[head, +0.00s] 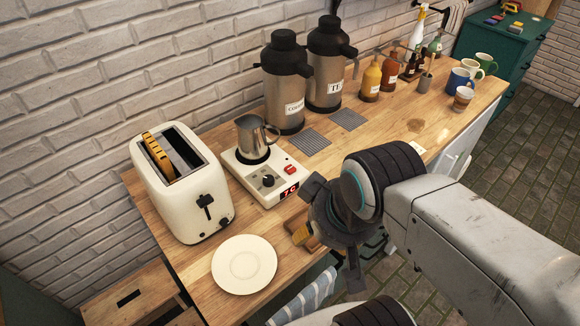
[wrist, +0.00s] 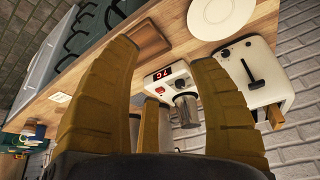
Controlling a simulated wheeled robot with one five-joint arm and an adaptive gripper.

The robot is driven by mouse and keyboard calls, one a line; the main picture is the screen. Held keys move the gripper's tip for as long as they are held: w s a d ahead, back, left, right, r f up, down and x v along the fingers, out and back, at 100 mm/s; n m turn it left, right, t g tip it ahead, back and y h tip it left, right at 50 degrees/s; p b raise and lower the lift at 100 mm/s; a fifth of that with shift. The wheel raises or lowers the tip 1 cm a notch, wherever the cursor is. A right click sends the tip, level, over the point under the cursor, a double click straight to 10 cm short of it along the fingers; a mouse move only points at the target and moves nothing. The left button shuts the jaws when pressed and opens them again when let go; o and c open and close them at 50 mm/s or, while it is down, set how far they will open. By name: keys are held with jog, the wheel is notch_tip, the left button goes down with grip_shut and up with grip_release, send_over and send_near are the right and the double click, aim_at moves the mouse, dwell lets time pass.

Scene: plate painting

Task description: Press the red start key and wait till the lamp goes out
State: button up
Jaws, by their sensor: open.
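The white heater unit (head: 245,172) stands on the wooden counter, with a steel jug (head: 258,138) on its round plate. Its red key (head: 289,169) is on the right of its top, apart from the black knob (head: 267,181). A red display (head: 289,190) is lit on its front; I cannot make out a separate lamp. My gripper (head: 302,233) is in front of the unit, apart from it, over the counter's front edge. In the wrist view its ochre fingers (wrist: 164,55) are spread and empty, with the lit display (wrist: 160,74) and red key (wrist: 160,90) between them.
A cream toaster (head: 185,190) with bread stands left of the unit, and a white plate (head: 244,264) lies in front. Two flasks (head: 325,65) stand behind. Bottles and mugs (head: 459,80) are farther right. A small wooden board (wrist: 150,42) lies near the front edge.

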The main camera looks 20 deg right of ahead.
grip_shut()
dwell(0.3)
dwell(1.3)
